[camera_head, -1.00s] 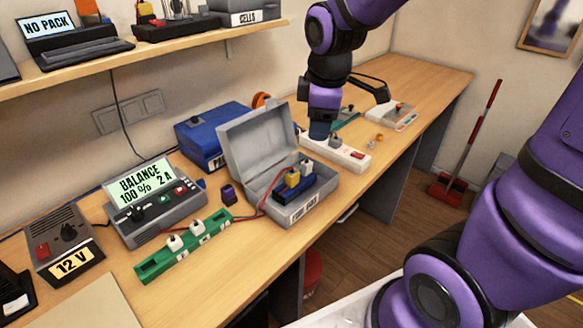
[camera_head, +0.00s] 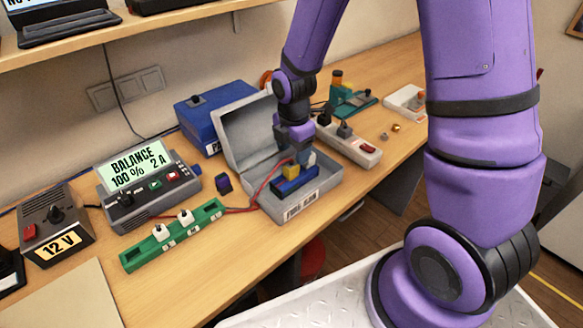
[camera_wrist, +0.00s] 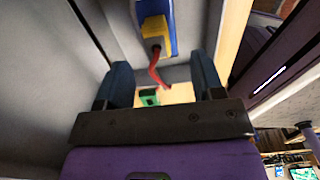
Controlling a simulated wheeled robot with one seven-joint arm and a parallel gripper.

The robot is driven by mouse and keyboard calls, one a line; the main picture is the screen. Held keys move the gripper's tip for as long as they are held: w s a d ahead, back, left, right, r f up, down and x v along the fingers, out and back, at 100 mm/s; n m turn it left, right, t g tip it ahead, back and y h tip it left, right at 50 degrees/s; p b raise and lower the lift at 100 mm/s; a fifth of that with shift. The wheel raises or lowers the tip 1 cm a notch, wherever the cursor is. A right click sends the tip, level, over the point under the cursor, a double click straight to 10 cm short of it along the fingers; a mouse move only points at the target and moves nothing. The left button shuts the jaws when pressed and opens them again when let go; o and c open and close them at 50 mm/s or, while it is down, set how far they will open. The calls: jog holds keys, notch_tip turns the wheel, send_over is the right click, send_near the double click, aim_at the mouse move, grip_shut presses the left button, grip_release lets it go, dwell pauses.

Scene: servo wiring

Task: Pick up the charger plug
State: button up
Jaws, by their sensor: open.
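I cannot tell for certain which plug is the charger plug. A yellow plug (camera_head: 290,171) with a red lead sits on the blue pack (camera_head: 296,185) inside the open grey case; it also shows in the wrist view (camera_wrist: 156,38), on the blue pack (camera_wrist: 154,10) and ahead of my fingers. My gripper (camera_head: 299,150) is low over the case, close to the yellow plug, and partly hides that end of the pack. In the wrist view my gripper's two fingers (camera_wrist: 162,76) are apart with nothing held between them.
The case's raised lid (camera_head: 247,132) stands behind my gripper. A white power strip (camera_head: 350,146) with dark plugs lies to the right. A green strip (camera_head: 145,253) with two white plugs, and the charger with a lit display (camera_head: 141,169), are to the left.

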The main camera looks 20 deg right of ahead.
aim_at(291, 164)
jog(key=shift+w+a+f, duration=0.1)
jog(key=shift+f, duration=1.75)
jog(key=shift+w+a+f, duration=0.1)
jog(key=shift+f, duration=1.75)
jog(key=shift+c, duration=0.4)
jog(key=c, duration=0.9)
